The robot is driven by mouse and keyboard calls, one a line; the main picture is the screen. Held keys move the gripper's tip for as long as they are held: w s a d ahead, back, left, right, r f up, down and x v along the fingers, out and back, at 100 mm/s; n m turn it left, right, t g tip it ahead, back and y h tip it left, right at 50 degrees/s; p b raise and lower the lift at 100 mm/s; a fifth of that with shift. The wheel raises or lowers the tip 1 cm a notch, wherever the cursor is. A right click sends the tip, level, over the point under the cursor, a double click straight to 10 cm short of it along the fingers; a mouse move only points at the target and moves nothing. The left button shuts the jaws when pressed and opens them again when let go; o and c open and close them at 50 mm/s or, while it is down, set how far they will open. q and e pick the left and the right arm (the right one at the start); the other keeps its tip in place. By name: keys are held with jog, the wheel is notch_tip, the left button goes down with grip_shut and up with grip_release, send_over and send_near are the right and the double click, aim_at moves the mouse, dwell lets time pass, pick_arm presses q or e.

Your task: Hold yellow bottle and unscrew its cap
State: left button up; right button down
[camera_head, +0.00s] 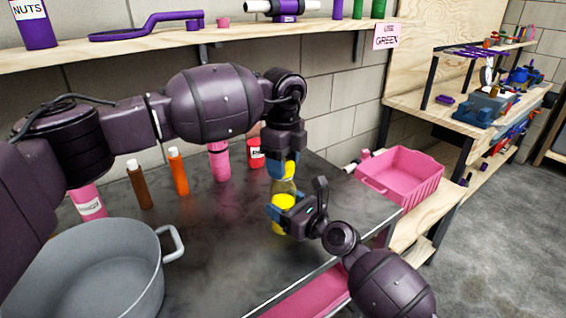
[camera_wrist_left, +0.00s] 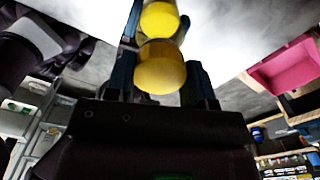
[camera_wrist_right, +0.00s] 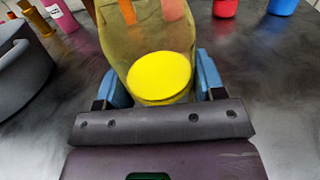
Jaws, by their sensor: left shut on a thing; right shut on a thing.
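The yellow bottle (camera_head: 281,229) stands roughly upright near the table's right side, with a see-through upper body and solid yellow lower down. My right gripper (camera_head: 282,208) is shut around its lower body from the side; the right wrist view shows the bottle (camera_wrist_right: 160,78) between the blue fingers. The yellow cap (camera_head: 289,170) is at the top. My left gripper (camera_head: 284,167) comes down from above and is shut on the cap, which shows between its fingers in the left wrist view (camera_wrist_left: 160,66). The fingers hide parts of both. I cannot tell whether the bottle touches the table.
A grey pot (camera_head: 95,270) stands at the table's left front. Brown (camera_head: 139,185), orange (camera_head: 178,172) and pink (camera_head: 219,162) bottles and a red container (camera_head: 256,153) stand behind. A pink crate (camera_head: 405,175) is at the right. A wooden shelf (camera_head: 250,30) runs above.

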pick_arm(q)
jog(key=shift+r, duration=0.25)
jog(key=shift+r, duration=0.75)
jog(key=shift+r, duration=0.2)
jog(key=shift+r, duration=1.9)
pick_arm(e)
jog(key=shift+c, duration=0.8)
grip_release()
jog(key=shift+d, duration=0.1)
